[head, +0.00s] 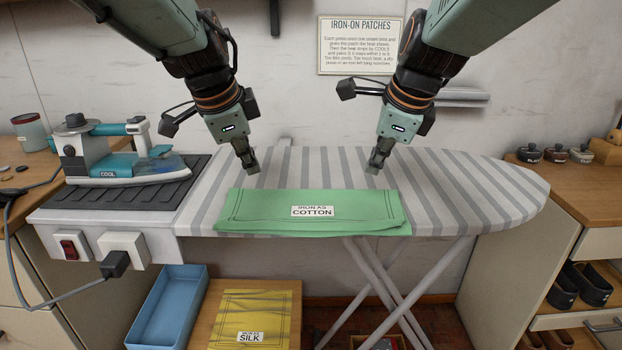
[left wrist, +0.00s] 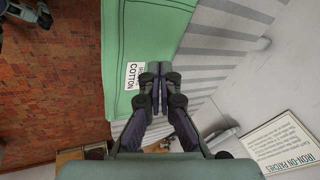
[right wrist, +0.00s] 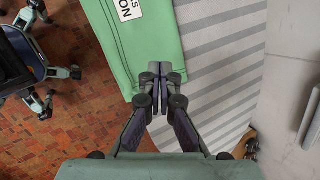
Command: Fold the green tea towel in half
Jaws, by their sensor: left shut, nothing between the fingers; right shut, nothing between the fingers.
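The green tea towel (head: 262,206) lies as a wide, low strip along the front of the striped ironing board. Its front and right edges look layered, as if doubled over, and a label reading "IRON AS COTTON" lies on top. It also shows in the left wrist view (left wrist: 160,35) and the right wrist view (right wrist: 150,50). My left gripper (head: 251,168) is shut and empty above the board, just behind the towel's left part. My right gripper (head: 375,168) is shut and empty above the board, behind the towel's right part. Both are apart from the cloth.
The ironing board (head: 480,195) is bare behind and right of the towel. A teal iron (head: 125,168) rests on a dark ribbed pad at the left. Below are a blue bin (head: 170,305) and a yellow cloth (head: 250,310) labelled silk. A wall stands close behind.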

